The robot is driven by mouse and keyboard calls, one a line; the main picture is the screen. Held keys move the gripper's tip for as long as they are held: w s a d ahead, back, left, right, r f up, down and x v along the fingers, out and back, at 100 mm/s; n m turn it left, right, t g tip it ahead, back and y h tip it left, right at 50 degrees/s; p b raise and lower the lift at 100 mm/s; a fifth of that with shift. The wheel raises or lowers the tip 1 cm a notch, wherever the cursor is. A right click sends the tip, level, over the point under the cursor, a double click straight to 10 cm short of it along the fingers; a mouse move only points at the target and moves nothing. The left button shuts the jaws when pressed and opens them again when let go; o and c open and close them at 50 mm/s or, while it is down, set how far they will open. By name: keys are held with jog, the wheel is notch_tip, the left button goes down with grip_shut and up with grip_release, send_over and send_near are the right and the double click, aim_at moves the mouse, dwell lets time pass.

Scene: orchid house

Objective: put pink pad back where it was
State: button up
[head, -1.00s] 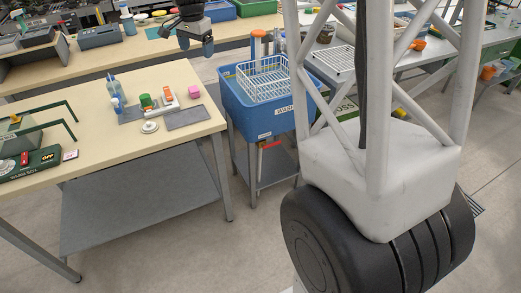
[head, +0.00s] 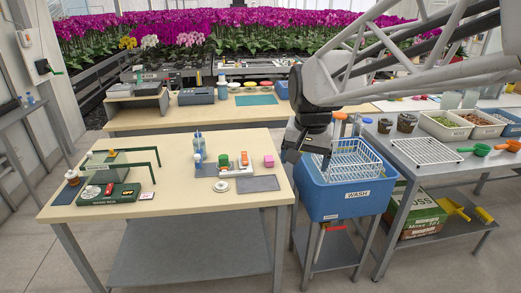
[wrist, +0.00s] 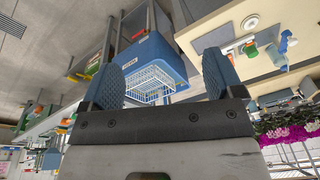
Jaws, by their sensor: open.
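A small pink block (head: 268,160), the only pink pad-like thing I can make out, sits on the cream table near its back right, just above a grey mat (head: 258,183). It stands apart from my gripper. My gripper (head: 306,157) hangs to the right of the block, in front of the left part of the blue wash tub in the head view. In the wrist view my gripper (wrist: 163,80) shows its two blue fingers spread wide with nothing between them. The pink block is too small to tell in the wrist view.
The blue wash tub (head: 345,202) holds a white wire rack (head: 356,165). The table's front middle is clear.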

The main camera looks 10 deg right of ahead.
jog(key=s+f+n, duration=0.2)
jog(key=s+f, duration=0.1)
jog(key=s, duration=0.6)
jog(key=s+f+n, duration=0.2)
jog(key=s+f, duration=0.1)
jog(key=s, duration=0.7)
jog(key=shift+s+a+n+t, duration=0.15)
jog(key=shift+s+n+t, duration=0.15)
